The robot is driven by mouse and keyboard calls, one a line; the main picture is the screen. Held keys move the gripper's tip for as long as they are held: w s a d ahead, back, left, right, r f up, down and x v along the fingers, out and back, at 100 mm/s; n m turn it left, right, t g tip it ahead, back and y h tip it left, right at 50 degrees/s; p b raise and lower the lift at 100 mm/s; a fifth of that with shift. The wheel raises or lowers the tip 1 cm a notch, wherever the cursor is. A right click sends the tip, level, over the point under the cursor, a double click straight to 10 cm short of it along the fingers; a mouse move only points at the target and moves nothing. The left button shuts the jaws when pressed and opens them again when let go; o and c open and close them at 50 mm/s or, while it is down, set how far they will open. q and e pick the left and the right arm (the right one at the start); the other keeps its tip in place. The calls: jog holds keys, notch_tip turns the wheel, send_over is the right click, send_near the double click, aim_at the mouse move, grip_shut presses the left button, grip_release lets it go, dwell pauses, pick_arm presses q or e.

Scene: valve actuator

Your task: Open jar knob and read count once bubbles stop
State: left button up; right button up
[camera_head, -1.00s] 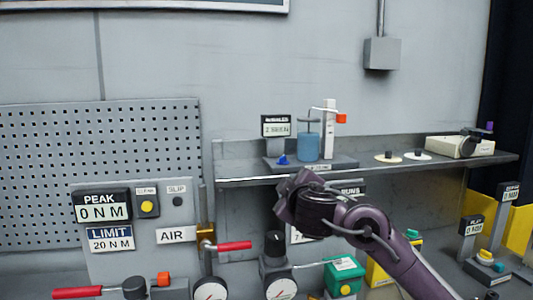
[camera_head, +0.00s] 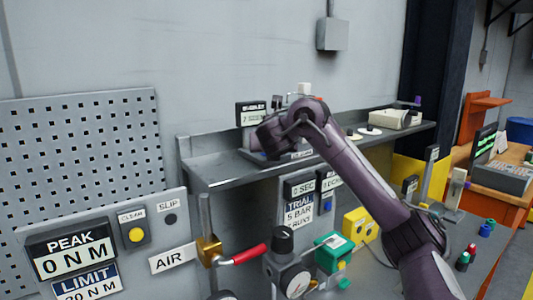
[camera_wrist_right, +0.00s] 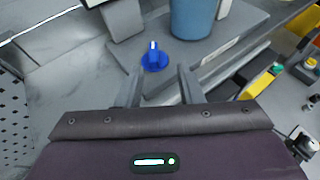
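The blue jar knob (camera_wrist_right: 154,61) sits on the front of a grey base in the right wrist view, with a white mark on top. The blue jar (camera_wrist_right: 196,18) stands behind it, cut off by the picture's top. My right gripper (camera_wrist_right: 161,78) is open, its fingers just short of the knob and roughly to either side of it; I see no contact. In the head view, my right arm hides the jar and knob. The bubble count display (camera_head: 251,113) shows there, its digits too small to read surely. Bubbles cannot be made out. My left gripper is not in view.
The grey shelf (camera_head: 215,172) carries the jar station and a beige box (camera_head: 396,119) farther right. Below are a red-handled air valve (camera_head: 248,254), a timer panel (camera_head: 300,205) and a green box (camera_head: 332,252). A pegboard (camera_head: 85,145) stands at left.

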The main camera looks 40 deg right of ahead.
jog(key=w, duration=0.1)
jog(key=w+d+f+p, duration=0.1)
jog(key=w, duration=0.1)
jog(key=shift+w+d+f+p, duration=0.15)
jog(key=shift+w+f+p, duration=0.15)
jog(key=shift+p, duration=0.1)
jog(key=shift+w+d+f, duration=0.1)
jog(key=shift+w+d, duration=0.1)
jog(key=shift+w, duration=0.05)
jog(key=shift+w+d+f, duration=0.1)
jog(key=shift+d+f, duration=0.1)
jog(key=shift+d, duration=0.3)
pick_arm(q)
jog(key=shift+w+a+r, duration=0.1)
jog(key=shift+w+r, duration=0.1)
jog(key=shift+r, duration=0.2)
pick_arm(e)
jog(key=shift+w+a, duration=0.1)
grip_shut()
